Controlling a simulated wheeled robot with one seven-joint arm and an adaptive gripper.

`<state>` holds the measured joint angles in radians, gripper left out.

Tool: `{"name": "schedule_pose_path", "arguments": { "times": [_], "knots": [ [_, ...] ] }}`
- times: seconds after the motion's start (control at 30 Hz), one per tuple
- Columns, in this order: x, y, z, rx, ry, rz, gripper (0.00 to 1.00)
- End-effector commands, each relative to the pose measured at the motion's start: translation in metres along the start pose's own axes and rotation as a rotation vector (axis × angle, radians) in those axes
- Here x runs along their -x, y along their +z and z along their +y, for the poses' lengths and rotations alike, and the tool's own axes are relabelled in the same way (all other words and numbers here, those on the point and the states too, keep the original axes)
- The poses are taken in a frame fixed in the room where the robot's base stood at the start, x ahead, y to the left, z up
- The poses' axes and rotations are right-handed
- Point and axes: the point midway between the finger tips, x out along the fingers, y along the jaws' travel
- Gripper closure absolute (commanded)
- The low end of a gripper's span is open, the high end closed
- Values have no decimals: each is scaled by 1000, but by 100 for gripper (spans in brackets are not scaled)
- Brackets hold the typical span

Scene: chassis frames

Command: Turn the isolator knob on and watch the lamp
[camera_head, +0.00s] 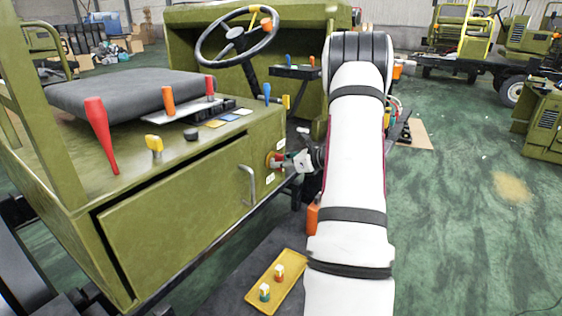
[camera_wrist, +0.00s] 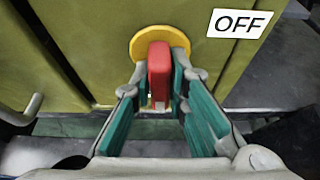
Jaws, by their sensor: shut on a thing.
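The red isolator knob (camera_wrist: 159,62) stands out from a round yellow plate (camera_wrist: 138,46) on the green side panel. Its red bar runs up and down in the wrist view. My gripper (camera_wrist: 160,76) has one teal-padded finger on each side of the bar and is shut on it. In the head view my gripper (camera_head: 283,161) reaches the panel's right end, where the knob (camera_head: 270,160) is partly hidden. An OFF label (camera_wrist: 239,23) sits at upper right of the knob in the wrist view. I cannot make out a lamp in either view.
A grey handle (camera_head: 249,186) sticks out of the panel left of the knob. Levers, including a red one (camera_head: 100,135), stand on the deck above. A yellow tray (camera_head: 262,296) with small pieces lies below. Open green floor (camera_head: 455,220) lies to the right.

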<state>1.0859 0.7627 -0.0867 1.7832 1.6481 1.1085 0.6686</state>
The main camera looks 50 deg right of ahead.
Motion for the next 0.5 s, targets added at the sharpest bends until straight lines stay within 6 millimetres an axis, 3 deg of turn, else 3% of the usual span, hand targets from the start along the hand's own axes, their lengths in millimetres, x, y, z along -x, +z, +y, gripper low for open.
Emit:
{"name": "schedule_pose_path", "arguments": {
  "times": [0.4, 0.43, 0.5],
  "knots": [
    [0, -2, 0, -6, 3, 2, 100],
    [0, -2, 0, -6, 3, 2, 81],
    [0, -2, 0, -6, 3, 2, 67]
  ]
}}
